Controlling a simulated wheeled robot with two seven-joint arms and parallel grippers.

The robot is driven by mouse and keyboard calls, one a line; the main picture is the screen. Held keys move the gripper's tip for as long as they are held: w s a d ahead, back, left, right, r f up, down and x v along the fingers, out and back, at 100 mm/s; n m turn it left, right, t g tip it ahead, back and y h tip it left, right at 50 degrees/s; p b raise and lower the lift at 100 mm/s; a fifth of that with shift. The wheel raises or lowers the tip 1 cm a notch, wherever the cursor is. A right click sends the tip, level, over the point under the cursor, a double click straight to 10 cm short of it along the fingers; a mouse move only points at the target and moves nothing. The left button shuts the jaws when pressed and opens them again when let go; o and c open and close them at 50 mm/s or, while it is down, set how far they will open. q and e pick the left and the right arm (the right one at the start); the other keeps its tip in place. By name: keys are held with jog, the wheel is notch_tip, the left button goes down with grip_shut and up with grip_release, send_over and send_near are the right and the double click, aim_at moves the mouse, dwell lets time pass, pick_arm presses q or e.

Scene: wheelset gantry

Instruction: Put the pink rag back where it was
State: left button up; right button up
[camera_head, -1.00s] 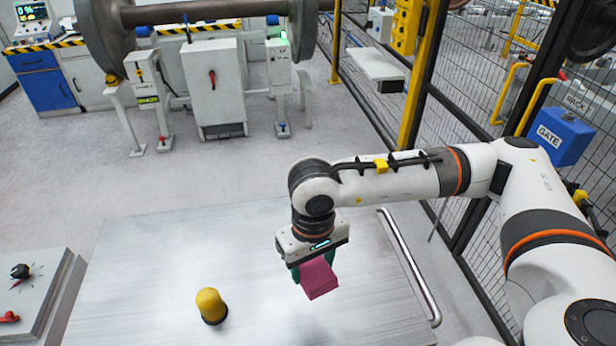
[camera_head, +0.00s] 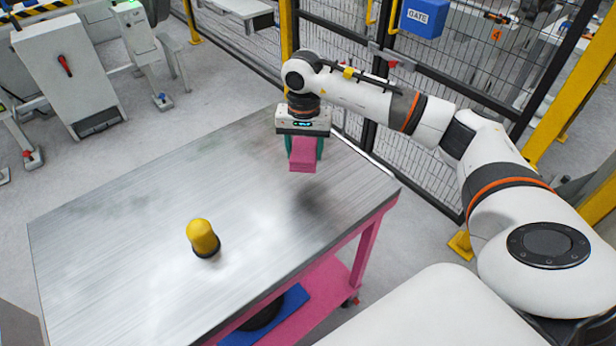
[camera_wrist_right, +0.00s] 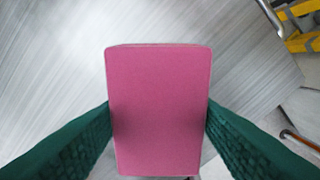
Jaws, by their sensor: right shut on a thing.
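The pink rag (camera_head: 303,155) is a block-like pink piece held in my right gripper (camera_head: 303,148). The right gripper is shut on it and hangs above the far right part of the metal table top (camera_head: 130,215), apart from the surface, with a shadow below. In the right wrist view the rag (camera_wrist_right: 158,110) fills the middle, between the two green fingers, with the brushed table top behind it. My left gripper is not in view.
A yellow-capped object (camera_head: 202,238) stands on the table left of the gripper. The rest of the top is clear. A lower pink shelf (camera_head: 318,300) carries a blue item (camera_head: 280,318). A mesh fence (camera_head: 450,150) with a blue GATE box (camera_head: 424,17) stands behind.

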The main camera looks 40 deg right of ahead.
send_over(305, 182)
notch_tip(305, 182, down, 4)
jog(key=shift+w+d+f+p, duration=0.1)
jog(key=shift+d+p, duration=0.05)
jog(key=shift+p, duration=0.2)
jog(key=shift+f, duration=0.55)
notch_tip(305, 182, down, 3)
jog(key=shift+r+p, duration=0.15)
jog(key=shift+p, duration=0.25)
jog(key=o, duration=0.9)
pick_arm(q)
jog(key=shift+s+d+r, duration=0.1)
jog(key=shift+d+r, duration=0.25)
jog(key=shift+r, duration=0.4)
